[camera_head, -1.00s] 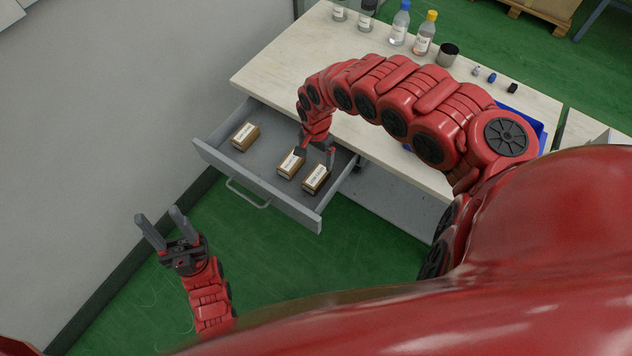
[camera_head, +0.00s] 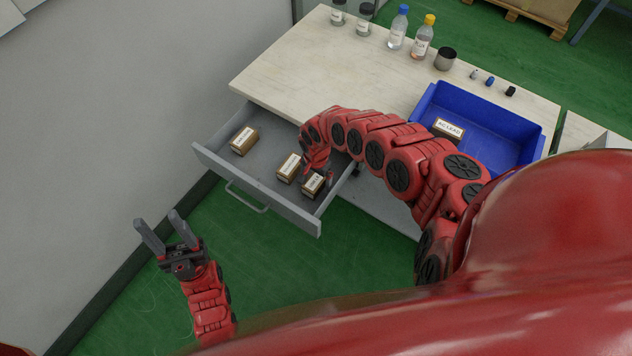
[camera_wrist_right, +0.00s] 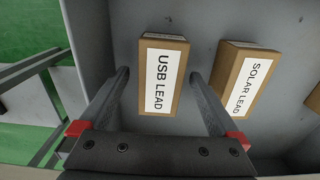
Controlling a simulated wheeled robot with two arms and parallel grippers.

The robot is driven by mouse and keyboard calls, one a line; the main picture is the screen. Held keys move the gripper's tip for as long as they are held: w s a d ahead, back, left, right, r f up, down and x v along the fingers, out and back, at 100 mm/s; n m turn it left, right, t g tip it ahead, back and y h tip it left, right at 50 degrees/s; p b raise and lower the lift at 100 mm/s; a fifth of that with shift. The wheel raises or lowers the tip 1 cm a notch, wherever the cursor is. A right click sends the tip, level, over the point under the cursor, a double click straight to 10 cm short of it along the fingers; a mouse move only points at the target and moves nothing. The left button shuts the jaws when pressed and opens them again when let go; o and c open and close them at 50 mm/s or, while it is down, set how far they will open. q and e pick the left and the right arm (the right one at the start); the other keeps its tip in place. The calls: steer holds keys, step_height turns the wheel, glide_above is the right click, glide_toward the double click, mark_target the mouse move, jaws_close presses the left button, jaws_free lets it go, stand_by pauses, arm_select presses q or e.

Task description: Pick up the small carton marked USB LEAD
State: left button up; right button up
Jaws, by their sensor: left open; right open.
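The small USB LEAD carton (camera_wrist_right: 163,80) is brown with a white label. It lies in the open grey drawer (camera_head: 270,195); in the head view it is the carton nearest the drawer's right end (camera_head: 311,185). My right gripper (camera_wrist_right: 159,76) is open, its fingers on either side of this carton with visible gaps. In the head view the right gripper (camera_head: 318,176) reaches down into the drawer and partly covers the carton. My left gripper (camera_head: 156,219) is open and empty, over the green floor left of the drawer.
The SOLAR LEAD carton (camera_wrist_right: 248,82) lies close beside, also seen in the head view (camera_head: 288,168). Another carton (camera_head: 243,141) is further left in the drawer. A blue bin (camera_head: 490,150) on the bench holds an AC LEAD carton (camera_head: 447,130). Bottles (camera_head: 397,28) stand at the back.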

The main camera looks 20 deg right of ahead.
steer(key=shift+f, duration=0.1)
steer(key=c, duration=1.5)
steer(key=shift+c, duration=0.2)
